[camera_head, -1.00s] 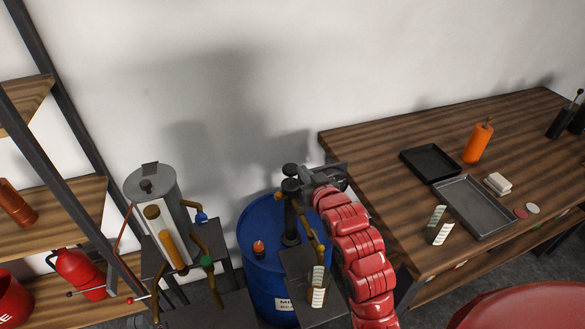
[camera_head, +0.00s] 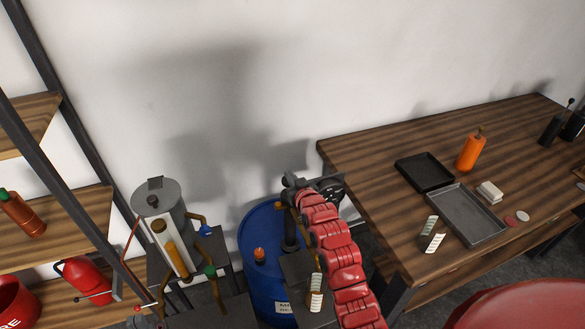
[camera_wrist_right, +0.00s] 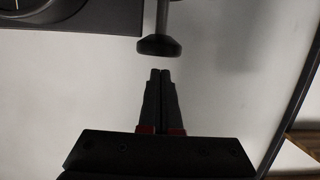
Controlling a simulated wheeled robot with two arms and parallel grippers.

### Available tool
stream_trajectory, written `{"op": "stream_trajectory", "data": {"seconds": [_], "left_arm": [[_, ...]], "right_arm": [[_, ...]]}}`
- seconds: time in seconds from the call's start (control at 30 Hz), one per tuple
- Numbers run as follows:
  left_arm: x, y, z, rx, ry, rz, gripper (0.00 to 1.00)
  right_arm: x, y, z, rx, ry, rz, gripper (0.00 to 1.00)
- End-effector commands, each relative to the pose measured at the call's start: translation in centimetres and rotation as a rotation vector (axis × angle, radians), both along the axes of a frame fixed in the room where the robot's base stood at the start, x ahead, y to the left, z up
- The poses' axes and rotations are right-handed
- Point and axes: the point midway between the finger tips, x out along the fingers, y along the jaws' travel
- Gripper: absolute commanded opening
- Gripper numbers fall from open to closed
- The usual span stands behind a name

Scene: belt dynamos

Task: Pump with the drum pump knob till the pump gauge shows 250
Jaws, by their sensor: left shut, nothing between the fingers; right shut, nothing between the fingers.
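The blue drum (camera_head: 256,250) stands left of the table, with the dark pump column (camera_head: 290,235) on its top. The black pump knob (camera_wrist_right: 158,45) shows in the right wrist view at the end of a thin rod. My right gripper (camera_wrist_right: 160,72) is shut and empty, its tips close to the knob's rounded face with a small gap in that picture. In the head view my right gripper (camera_head: 296,184) is at the pump's top and hides part of it. A dark box with part of a dial (camera_wrist_right: 12,8) is cut off at the corner; its reading cannot be told. My left gripper is not seen.
A grey cylinder tank (camera_head: 160,199) with brown pipes stands left of the drum. The wooden table (camera_head: 375,230) on the right holds trays (camera_head: 464,215), an orange bottle (camera_head: 469,151) and small items. A shelf (camera_head: 60,228) with red items is at far left.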

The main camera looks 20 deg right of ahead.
Motion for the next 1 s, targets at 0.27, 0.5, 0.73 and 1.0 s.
{"op": "stream_trajectory", "data": {"seconds": [0.27,0.5,0.73,1.0], "left_arm": [[0.0,0.0,0.6,0.0,0.0,0.0,0.0],[0.0,0.0,0.5,0.0,0.0,0.0,0.0],[0.0,0.0,-2.1,0.0,0.0,0.0,0.0],[0.0,0.0,-3.5,0.0,0.0,0.0,0.0]], "right_arm": [[0.0,0.0,-1.1,0.0,0.0,-0.001,0.0],[0.0,0.0,-1.1,0.0,-0.001,-0.001,0.0],[0.0,-0.1,-3.8,0.0,-0.001,-0.001,0.0],[-0.1,-0.1,-5.4,0.0,0.002,-0.001,0.0]]}}
